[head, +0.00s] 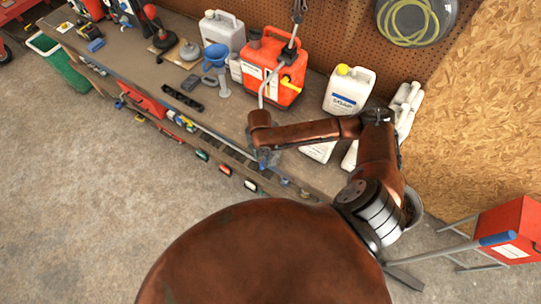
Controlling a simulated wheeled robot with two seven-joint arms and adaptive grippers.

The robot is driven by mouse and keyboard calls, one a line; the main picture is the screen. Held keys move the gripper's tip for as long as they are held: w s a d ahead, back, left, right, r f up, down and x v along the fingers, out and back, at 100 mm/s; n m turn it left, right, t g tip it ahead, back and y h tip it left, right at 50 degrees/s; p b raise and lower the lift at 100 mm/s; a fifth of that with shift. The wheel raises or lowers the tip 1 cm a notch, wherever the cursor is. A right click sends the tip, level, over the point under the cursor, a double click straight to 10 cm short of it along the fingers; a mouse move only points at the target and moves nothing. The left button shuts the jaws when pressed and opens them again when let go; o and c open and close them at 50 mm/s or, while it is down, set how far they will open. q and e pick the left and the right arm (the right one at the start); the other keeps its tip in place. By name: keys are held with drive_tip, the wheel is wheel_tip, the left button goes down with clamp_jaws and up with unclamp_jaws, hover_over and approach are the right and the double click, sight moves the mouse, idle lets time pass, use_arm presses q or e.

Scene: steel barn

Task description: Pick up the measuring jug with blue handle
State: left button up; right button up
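I cannot clearly make out a measuring jug with a blue handle. The closest match is a blue funnel-like piece (215,54) with a greyish clear part under it, on the workbench left of the red can. My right arm reaches in from the right over the bench. My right gripper (268,160) is small and dark, pointing down near the bench's front edge, to the right of and nearer than the blue piece. Its fingers are too small to tell open from shut, and the arm hides part of the bench. My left gripper is not in view.
A red can (275,68), a white jug with a yellow cap (349,92) and a pale jug (222,32) stand along the pegboard (330,40). A dark tray (183,97) lies on the bench (130,65).

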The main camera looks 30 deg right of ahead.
sight(261, 167)
wheel_tip(261, 167, down, 2)
drive_tip(key=shift+f, duration=0.25)
drive_tip(key=f, duration=0.1)
drive_tip(key=f+p, duration=0.1)
drive_tip(key=f, duration=0.2)
drive_tip(key=shift+w+a+f+p, duration=0.15)
drive_tip(key=shift+a+p, duration=0.1)
drive_tip(key=shift+p, duration=0.05)
drive_tip(key=shift+f, duration=0.45)
clamp_jaws()
